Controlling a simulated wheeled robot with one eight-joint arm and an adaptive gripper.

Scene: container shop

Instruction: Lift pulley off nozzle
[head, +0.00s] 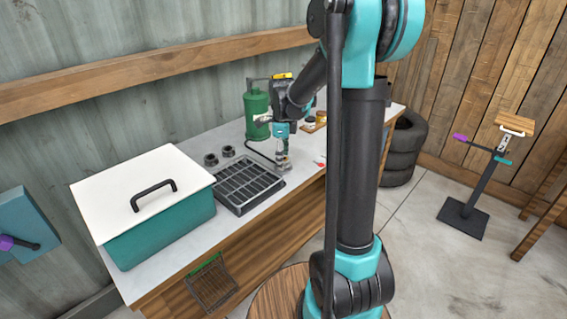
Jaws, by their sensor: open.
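My gripper (283,160) points down over the workbench, just behind the right corner of a black slotted tray. It is open. A green canister (257,112) with a handle stands behind it. A dark hose (260,151) curves from the canister to the spot under my gripper. The nozzle and any pulley on it are too small and too covered by my gripper to make out there. Two dark round parts, one left (210,160) and one right (228,151), lie apart on the bench; I cannot tell whether either is a pulley.
The slotted tray (247,185) lies in front of my gripper. A teal box with a white lid (143,190) fills the bench's left end. Small jars (320,117) stand at the back right, and a red-tipped item (319,163) lies near the front edge. Stacked tires (402,150) stand beyond.

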